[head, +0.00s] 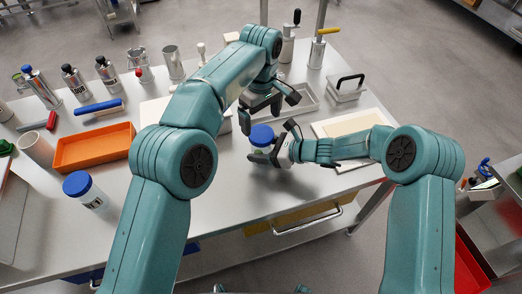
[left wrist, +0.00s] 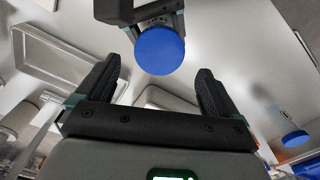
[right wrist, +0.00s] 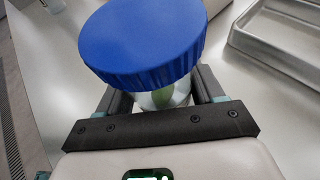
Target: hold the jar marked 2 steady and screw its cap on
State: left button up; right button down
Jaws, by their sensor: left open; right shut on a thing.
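A jar (head: 262,150) with a blue cap (head: 262,135) stands near the middle of the table; its number is not visible. My right gripper (head: 274,152) is shut on the jar's body below the cap. In the right wrist view the blue cap (right wrist: 145,45) sits over the jar (right wrist: 165,97), whose contents look greenish. Whether the cap is threaded cannot be told. My left gripper (head: 262,112) is open and empty, above and just behind the cap. In the left wrist view the cap (left wrist: 160,51) lies beyond my open fingers (left wrist: 153,88), not between them.
Another blue-capped jar (head: 84,190) with a dark mark stands at the left, near an orange tray (head: 93,148). A pale board (head: 350,124) is at the right. Several bottles stand back left.

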aim_at(261, 133)
pick_arm(q)
jog(key=shift+f, duration=2.65)
jog(key=c, duration=1.1)
jog(key=m, duration=0.4)
jog(key=shift+m, duration=0.4)
jog(key=m, duration=1.3)
jog(key=o, duration=1.2)
jog(key=shift+r, duration=3.7)
